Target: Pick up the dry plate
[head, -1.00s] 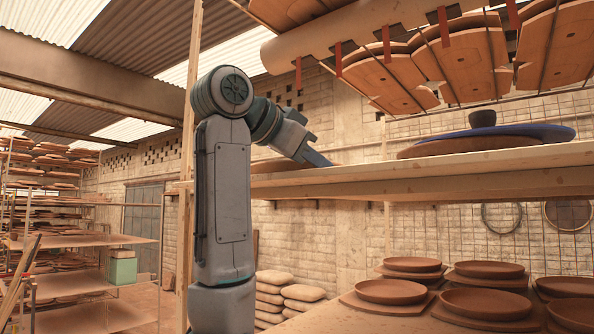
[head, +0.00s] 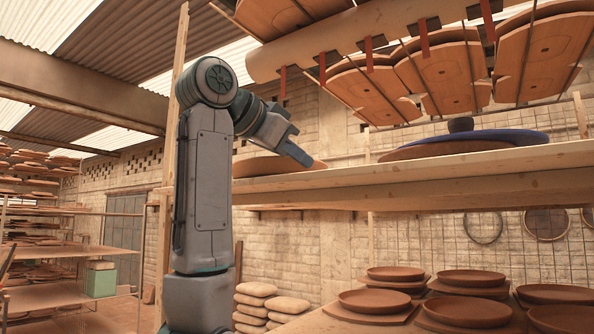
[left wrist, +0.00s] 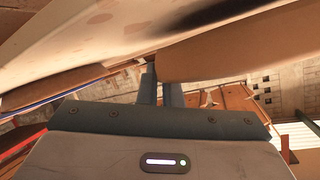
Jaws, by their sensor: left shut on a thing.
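A flat brown plate (head: 268,167) is at the left end of the upper wooden shelf (head: 420,172), at shelf height. My left gripper (head: 299,157) reaches down to its right part from above and is shut on its edge. Whether the plate still touches the shelf is hard to tell. In the left wrist view the two fingers (left wrist: 163,85) are close together, and the brown plate (left wrist: 225,45) extends right from their tips. The fingertips are partly hidden there. My right gripper is not in view.
Brown tiles (head: 440,85) hang above. Several brown plates (head: 470,312) stand on boards below.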

